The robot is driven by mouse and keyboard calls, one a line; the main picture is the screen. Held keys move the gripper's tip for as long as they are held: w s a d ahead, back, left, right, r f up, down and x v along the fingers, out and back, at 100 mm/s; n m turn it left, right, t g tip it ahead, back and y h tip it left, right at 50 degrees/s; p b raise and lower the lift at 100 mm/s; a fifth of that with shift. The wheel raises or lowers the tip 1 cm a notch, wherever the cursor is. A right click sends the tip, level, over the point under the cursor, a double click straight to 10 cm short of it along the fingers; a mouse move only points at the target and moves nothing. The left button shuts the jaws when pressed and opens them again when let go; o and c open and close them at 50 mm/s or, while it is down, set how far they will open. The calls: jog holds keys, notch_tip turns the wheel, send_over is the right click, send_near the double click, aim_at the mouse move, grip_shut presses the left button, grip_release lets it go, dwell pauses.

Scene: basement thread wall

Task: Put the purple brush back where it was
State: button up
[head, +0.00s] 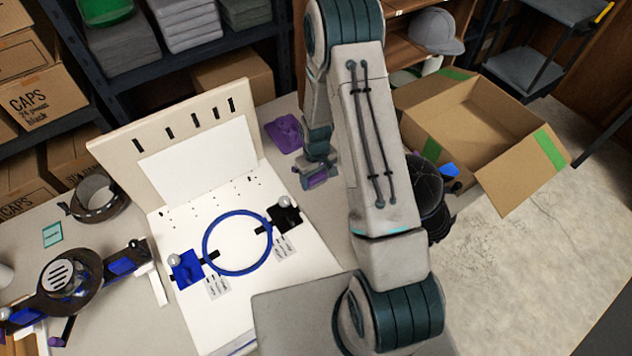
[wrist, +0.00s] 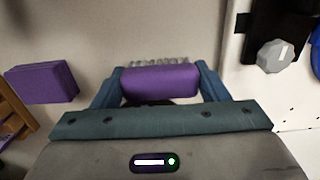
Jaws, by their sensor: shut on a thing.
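My gripper (head: 318,172) is shut on the purple brush (wrist: 160,82). In the wrist view the brush lies across between the two fingers, with pale clear bristles along its far edge. In the head view a small part of the brush (head: 317,181) shows at the fingertips, close over the table just right of the white board. I cannot tell whether it touches the table. A separate purple block (head: 284,135) sits on the table behind the gripper; a purple block also shows at left in the wrist view (wrist: 42,82), apart from the brush.
A white board (head: 190,225) with a blue hoop (head: 238,242) and clamps with silver knobs lies left of the gripper. An upright panel (head: 185,125) stands behind it. An open cardboard box (head: 480,140) is at right. The table around the purple block is mostly clear.

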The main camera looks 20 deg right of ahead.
aim_at(317, 183)
jog(key=shift+f, duration=1.65)
jog(key=shift+f, duration=0.15)
jog(key=o, duration=0.9)
jog(key=shift+o, duration=0.2)
